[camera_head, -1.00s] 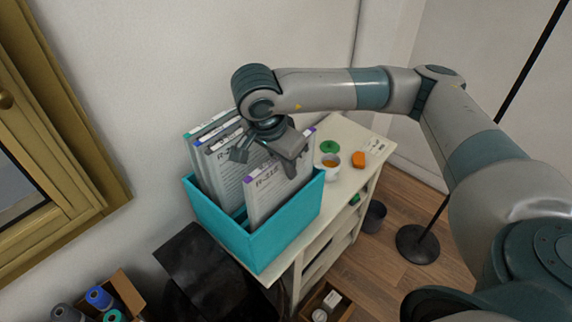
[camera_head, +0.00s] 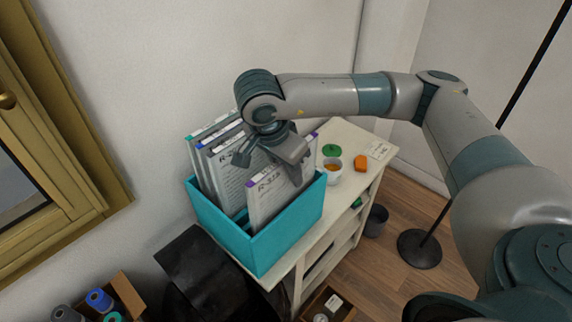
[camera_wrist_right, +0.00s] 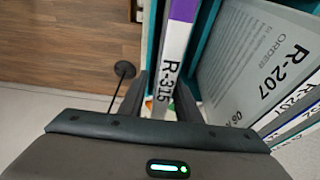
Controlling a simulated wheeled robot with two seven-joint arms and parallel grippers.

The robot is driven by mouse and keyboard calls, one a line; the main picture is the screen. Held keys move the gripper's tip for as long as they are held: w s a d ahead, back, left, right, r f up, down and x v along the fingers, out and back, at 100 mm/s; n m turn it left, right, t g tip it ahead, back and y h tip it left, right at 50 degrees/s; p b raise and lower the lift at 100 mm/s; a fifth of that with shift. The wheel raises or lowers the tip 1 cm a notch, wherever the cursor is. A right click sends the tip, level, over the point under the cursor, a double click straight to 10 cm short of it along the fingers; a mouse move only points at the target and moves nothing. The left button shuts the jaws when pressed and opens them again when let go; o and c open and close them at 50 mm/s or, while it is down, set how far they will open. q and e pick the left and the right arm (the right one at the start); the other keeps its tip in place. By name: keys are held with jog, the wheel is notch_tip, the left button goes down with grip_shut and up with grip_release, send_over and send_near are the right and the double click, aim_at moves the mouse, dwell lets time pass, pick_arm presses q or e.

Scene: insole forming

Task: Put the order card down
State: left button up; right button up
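The order card marked R-315 (camera_head: 268,203), white with a purple corner, stands upright at the near side of the turquoise box (camera_head: 262,250); its lower part is hidden by the box wall. My right gripper (camera_head: 270,163) is over the box at the card's upper part. In the right wrist view the card (camera_wrist_right: 172,65) shows between the two dark fingers (camera_wrist_right: 163,100), which stand apart with a gap beside it. My left gripper is not in view.
Several other cards (camera_head: 208,160), one marked R-207 (camera_wrist_right: 262,60), stand at the back of the box. A white cup (camera_head: 331,170), green lid (camera_head: 332,150) and orange block (camera_head: 361,162) lie right of it on the shelf top (camera_head: 345,137). A wall is behind.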

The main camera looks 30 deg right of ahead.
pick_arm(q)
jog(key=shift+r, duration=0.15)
pick_arm(e)
jog(key=shift+r, duration=0.1)
